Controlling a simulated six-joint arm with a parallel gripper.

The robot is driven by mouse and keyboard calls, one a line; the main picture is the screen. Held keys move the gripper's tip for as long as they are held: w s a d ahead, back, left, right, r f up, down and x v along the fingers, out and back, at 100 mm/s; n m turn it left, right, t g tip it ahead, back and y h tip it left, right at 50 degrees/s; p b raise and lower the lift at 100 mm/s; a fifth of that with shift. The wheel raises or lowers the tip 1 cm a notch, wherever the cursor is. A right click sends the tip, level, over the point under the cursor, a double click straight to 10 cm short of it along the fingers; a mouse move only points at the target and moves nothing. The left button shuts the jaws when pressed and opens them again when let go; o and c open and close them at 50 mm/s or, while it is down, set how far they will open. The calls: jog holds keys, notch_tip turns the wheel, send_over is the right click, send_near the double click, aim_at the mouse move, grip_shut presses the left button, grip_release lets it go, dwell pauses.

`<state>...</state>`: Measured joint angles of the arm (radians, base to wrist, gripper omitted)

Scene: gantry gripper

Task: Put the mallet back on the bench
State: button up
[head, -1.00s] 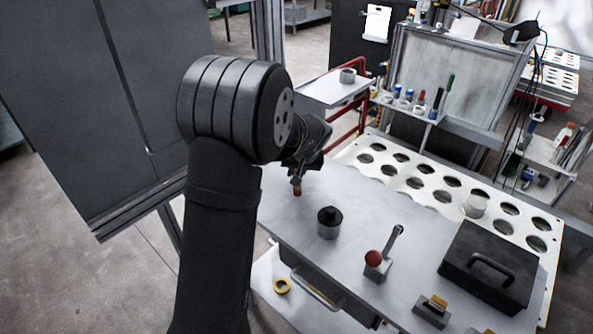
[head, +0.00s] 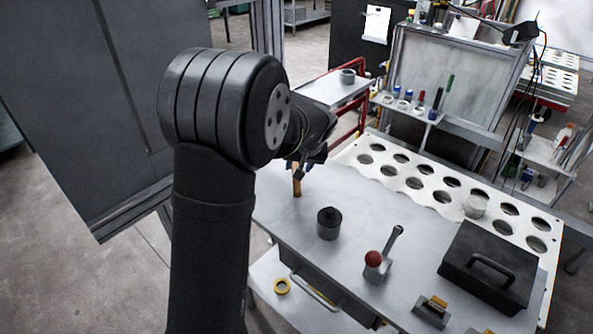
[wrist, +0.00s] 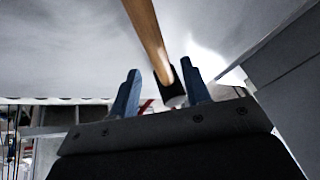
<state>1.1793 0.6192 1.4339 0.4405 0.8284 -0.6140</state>
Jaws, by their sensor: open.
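The mallet's wooden handle (head: 297,183) shows below my gripper (head: 304,166), near the bench's (head: 420,232) far left part, roughly upright. Its lower end looks at or close to the bench top; I cannot tell if it touches. In the wrist view the handle (wrist: 147,35) runs from the top edge to a dark head (wrist: 173,88) with a pale end face. The head lies between the two blue-grey fingers of my gripper (wrist: 160,66), closer to the right one. The fingers are spread apart. In the head view the mallet's head is hidden at my gripper.
A dark round pot (head: 329,223), a lever with a red ball (head: 375,260) and a black case (head: 492,266) stand on the bench. A white plate with holes (head: 430,185) runs along its far side. The bench between is clear.

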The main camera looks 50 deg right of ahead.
jog(key=v, duration=0.8)
jog(key=x, duration=1.2)
jog(key=shift+w+d+r, duration=0.1)
jog(key=shift+r, duration=1.85)
